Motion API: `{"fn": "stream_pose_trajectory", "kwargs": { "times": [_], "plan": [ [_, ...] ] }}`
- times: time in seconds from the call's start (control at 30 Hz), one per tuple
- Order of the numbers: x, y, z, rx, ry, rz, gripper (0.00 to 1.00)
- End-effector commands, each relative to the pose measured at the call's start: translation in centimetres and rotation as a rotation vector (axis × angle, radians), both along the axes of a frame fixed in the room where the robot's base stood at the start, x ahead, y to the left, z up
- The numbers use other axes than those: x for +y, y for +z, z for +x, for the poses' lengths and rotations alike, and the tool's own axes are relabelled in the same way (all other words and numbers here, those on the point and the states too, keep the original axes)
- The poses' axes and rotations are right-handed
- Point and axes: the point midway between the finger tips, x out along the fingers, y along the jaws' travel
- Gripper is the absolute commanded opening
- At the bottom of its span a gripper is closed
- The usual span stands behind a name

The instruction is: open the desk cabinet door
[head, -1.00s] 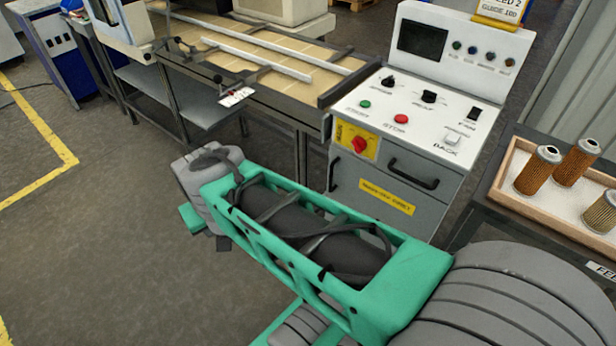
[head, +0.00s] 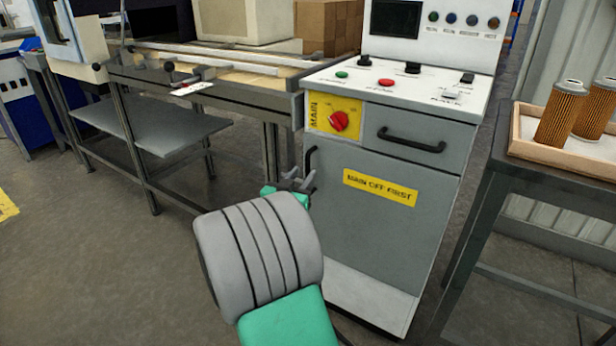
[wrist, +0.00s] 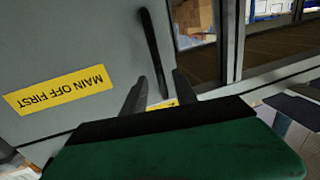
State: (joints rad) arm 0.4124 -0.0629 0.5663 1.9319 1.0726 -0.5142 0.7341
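The desk cabinet door (head: 375,230) is a grey panel with a yellow "MAIN OFF FIRST" label (head: 380,187); it looks shut. Its black upright handle (head: 309,168) is at the door's left edge. My gripper (head: 297,180) is at this handle, partly hidden behind my grey wrist link. In the wrist view, turned upside down, my gripper (wrist: 161,80) has its two fingers apart, with the handle (wrist: 152,48) showing between them. I cannot tell whether they touch it. The red main switch (head: 339,121) sits on a yellow plate above the handle.
A drawer handle (head: 412,140) sticks out above the door. A conveyor table (head: 205,75) stands to the left. A side table to the right holds a wooden tray (head: 560,155) with filter cartridges (head: 562,113). The floor before the cabinet's left side is open.

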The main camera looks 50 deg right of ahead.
Motion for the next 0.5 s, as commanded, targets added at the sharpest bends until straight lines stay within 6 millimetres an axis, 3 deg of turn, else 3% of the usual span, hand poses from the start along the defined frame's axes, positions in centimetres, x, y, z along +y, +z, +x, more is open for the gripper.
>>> {"fn": "stream_pose_trajectory", "kwargs": {
  "times": [0.2,0.5],
  "plan": [
    [-3.5,-0.2,1.0,0.001,-0.001,0.002,0.34],
    [-3.9,0.0,1.2,0.001,0.001,0.002,0.34]
  ]
}}
